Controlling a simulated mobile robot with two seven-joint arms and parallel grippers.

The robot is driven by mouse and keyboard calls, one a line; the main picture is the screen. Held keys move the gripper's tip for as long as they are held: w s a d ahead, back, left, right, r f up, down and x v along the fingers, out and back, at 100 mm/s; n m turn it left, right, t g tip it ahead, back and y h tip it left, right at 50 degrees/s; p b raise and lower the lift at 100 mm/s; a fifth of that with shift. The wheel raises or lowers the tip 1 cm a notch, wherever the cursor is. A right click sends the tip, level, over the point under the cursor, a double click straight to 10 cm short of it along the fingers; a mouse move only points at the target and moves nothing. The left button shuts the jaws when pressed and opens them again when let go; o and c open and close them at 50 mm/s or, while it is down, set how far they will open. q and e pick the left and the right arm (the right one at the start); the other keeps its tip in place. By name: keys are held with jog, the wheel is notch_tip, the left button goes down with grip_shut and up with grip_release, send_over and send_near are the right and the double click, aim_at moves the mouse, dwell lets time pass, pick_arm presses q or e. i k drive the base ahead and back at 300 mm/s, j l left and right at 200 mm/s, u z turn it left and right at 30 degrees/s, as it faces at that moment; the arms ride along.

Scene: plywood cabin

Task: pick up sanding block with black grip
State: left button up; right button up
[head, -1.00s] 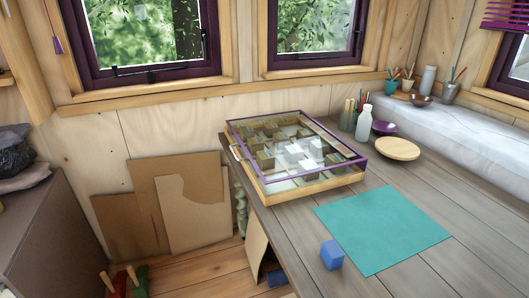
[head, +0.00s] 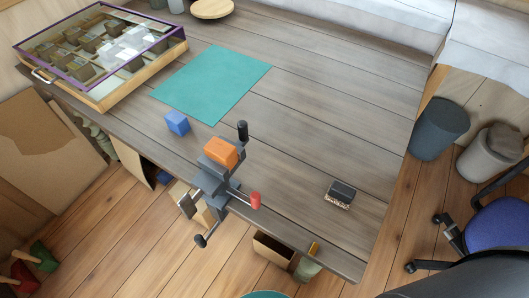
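The sanding block with a black grip (head: 341,194) lies on the wooden table (head: 330,110), near its front right part. Its top is dark and its lower side is lighter and speckled. Nothing touches it. Neither of my grippers shows in the head view.
A vise (head: 215,178) with an orange block (head: 220,152) is at the table's front edge, left of the sanding block. A blue cube (head: 177,122), a teal mat (head: 213,83) and a glass-topped case (head: 100,87) lie further left. Bins (head: 440,128) and a chair (head: 498,222) stand right.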

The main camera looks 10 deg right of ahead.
aim_at(339, 193)
jog(key=l+z, duration=0.1)
jog(key=z, duration=0.25)
jog(key=k+l+z, duration=0.1)
jog(key=z, duration=0.25)
jog(key=l+z, duration=0.3)
jog(key=k+j, duration=0.05)
jog(key=j, duration=0.05)
